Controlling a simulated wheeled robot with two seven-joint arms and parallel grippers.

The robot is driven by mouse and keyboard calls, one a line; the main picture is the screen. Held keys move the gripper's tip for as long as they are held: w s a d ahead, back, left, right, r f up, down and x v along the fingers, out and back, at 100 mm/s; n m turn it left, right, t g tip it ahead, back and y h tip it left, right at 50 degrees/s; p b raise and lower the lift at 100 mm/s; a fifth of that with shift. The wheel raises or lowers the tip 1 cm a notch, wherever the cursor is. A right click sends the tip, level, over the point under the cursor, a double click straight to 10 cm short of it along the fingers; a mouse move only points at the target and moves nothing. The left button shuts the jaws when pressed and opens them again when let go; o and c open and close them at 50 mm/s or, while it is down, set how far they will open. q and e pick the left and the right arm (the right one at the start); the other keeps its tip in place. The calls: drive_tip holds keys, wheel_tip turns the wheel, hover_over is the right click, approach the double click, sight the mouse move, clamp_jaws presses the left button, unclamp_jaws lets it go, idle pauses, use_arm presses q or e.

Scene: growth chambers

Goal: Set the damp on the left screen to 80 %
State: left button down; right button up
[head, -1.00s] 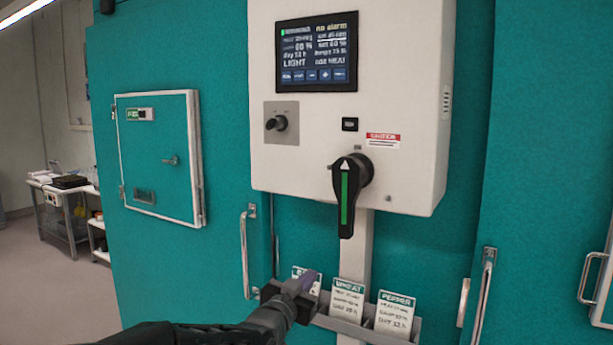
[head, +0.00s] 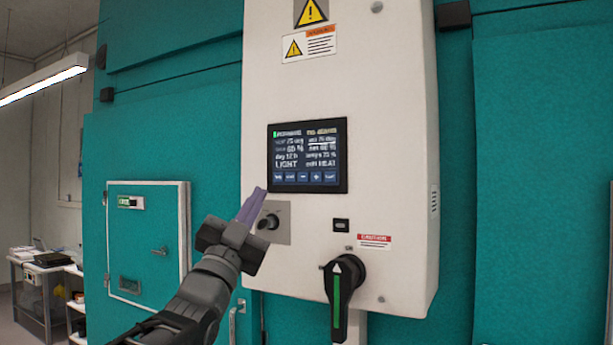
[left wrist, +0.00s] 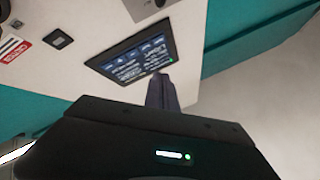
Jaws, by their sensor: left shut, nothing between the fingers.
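The screen (head: 307,156) is a dark touch panel on the white control box, with small white text and a row of blue buttons (head: 303,177) along its bottom. The text is too small to read surely; one line looks like a percentage. My left gripper (head: 252,206) is shut and empty, below and left of the screen's lower left corner, in front of the knob plate. In the left wrist view the screen (left wrist: 135,50) appears turned around, and the shut fingertips (left wrist: 160,85) overlap its lower edge. I cannot tell whether they touch. My right gripper is out of view.
A black knob (head: 269,221) on a grey plate sits just right of my left gripper. A large black rotary handle (head: 340,283) stands out below the screen. A small black switch (head: 341,225) is between them. A small teal door (head: 147,240) is at left.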

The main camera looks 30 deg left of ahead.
use_arm(q)
drive_tip(key=shift+m+t, duration=0.4)
drive_tip(key=r, duration=0.1)
drive_tip(key=s+r, duration=0.2)
drive_tip(key=shift+d+r, duration=0.25)
drive_tip(key=shift+w, duration=0.15)
drive_tip(key=p, duration=0.5)
approach(290, 163)
wheel_tip(290, 163, up, 3)
drive_tip(key=shift+w+a, duration=0.15)
drive_tip(key=shift+w, duration=0.85)
drive_tip(key=shift+w, duration=0.1)
idle(0.5)
drive_tip(key=shift+w, duration=0.35)
